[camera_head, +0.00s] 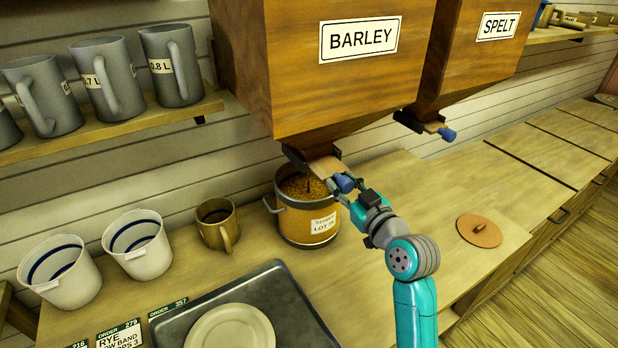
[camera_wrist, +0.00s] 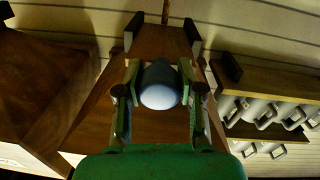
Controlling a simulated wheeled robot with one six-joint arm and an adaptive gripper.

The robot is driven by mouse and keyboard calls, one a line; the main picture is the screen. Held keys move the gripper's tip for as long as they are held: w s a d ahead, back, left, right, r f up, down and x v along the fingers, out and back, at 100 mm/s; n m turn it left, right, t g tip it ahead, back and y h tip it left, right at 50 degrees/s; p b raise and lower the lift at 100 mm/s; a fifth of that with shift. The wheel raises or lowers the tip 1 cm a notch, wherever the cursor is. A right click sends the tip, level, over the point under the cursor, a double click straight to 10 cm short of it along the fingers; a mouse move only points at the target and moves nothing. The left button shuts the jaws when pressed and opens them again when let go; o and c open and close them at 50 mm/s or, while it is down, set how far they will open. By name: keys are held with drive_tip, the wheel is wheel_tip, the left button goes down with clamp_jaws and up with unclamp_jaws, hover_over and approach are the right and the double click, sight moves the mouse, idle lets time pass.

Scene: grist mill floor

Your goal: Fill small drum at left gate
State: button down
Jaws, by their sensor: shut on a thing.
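The small drum (camera_head: 307,222) is a brass-and-grey pot with side handles and a paper label with "LOT" on it. It stands upright on the counter under the left hopper, marked BARLEY (camera_head: 358,40), and golden grain shows inside near its rim. The left gate (camera_head: 326,168) is a wooden slide under that hopper, sticking out toward me with a blue knob (camera_head: 344,183). My gripper (camera_head: 350,186) is shut on this knob, which also shows between the fingers in the wrist view (camera_wrist: 160,88). The spout mouth is partly hidden.
A round brown lid (camera_head: 479,231) lies on the counter at right. A SPELT hopper (camera_head: 490,45) with its own gate hangs to the right. A brown mug (camera_head: 217,224), white buckets (camera_head: 137,244) and a tray (camera_head: 300,310) with a plate are left. Grey jugs (camera_head: 171,66) stand on a shelf.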

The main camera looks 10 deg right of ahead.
sight(335, 177)
drive_tip(key=shift+a+f, duration=0.1)
drive_tip(key=shift+f, duration=0.2)
drive_tip(key=shift+x, duration=1.75)
drive_tip(key=shift+r, duration=0.1)
drive_tip(key=shift+w+a+r, duration=0.15)
drive_tip(key=shift+w+r, duration=0.1)
drive_tip(key=shift+r, duration=0.1)
drive_tip(key=c, duration=1.8)
unclamp_jaws()
drive_tip(key=shift+w, duration=0.1)
drive_tip(key=shift+c, duration=0.2)
